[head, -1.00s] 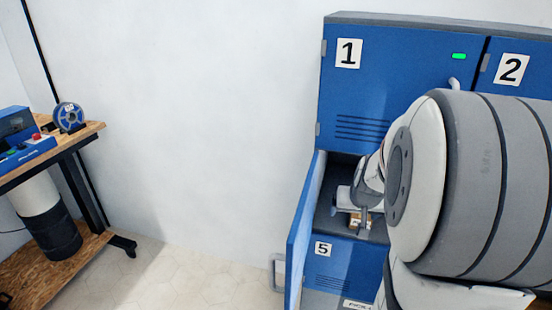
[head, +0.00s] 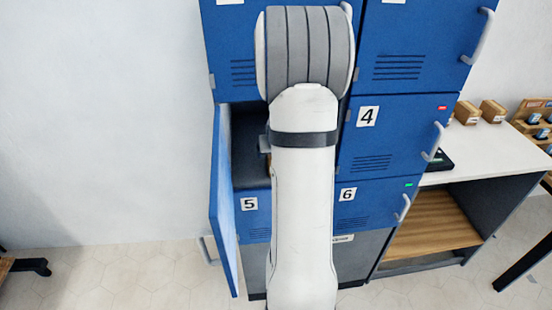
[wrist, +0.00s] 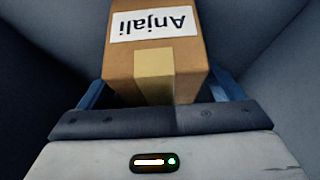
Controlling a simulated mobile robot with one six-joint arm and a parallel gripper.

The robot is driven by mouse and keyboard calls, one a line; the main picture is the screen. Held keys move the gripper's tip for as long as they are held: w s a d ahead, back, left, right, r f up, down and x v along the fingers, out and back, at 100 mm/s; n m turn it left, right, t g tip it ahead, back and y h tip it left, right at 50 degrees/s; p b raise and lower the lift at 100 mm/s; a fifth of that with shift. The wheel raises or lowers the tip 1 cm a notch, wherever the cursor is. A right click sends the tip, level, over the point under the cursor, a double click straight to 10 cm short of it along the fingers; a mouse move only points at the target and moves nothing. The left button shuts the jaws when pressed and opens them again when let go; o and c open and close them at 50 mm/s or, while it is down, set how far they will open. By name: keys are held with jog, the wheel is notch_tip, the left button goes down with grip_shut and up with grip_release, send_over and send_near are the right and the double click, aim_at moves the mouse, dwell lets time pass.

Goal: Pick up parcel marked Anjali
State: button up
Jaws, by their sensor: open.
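The parcel marked Anjali (wrist: 155,60) is a brown cardboard box with tape and a white label, which reads upside down in the wrist view. It sits inside a dark compartment. My gripper (wrist: 158,92) is open, with one blue finger on each side of the parcel's near end. I cannot tell whether the fingers touch it. In the head view my arm hides most of the open compartment (head: 247,175), and the gripper and parcel cannot be made out clearly.
The open blue door (head: 222,200) stands out at the left of the compartment. Closed lockers 4 (head: 385,140), 5 (head: 252,222) and 6 (head: 372,208) surround it. A white-topped desk (head: 480,150) with small boxes stands at right.

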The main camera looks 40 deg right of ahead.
jog(key=shift+f, duration=0.1)
jog(key=shift+w, duration=0.1)
jog(key=c, duration=1.2)
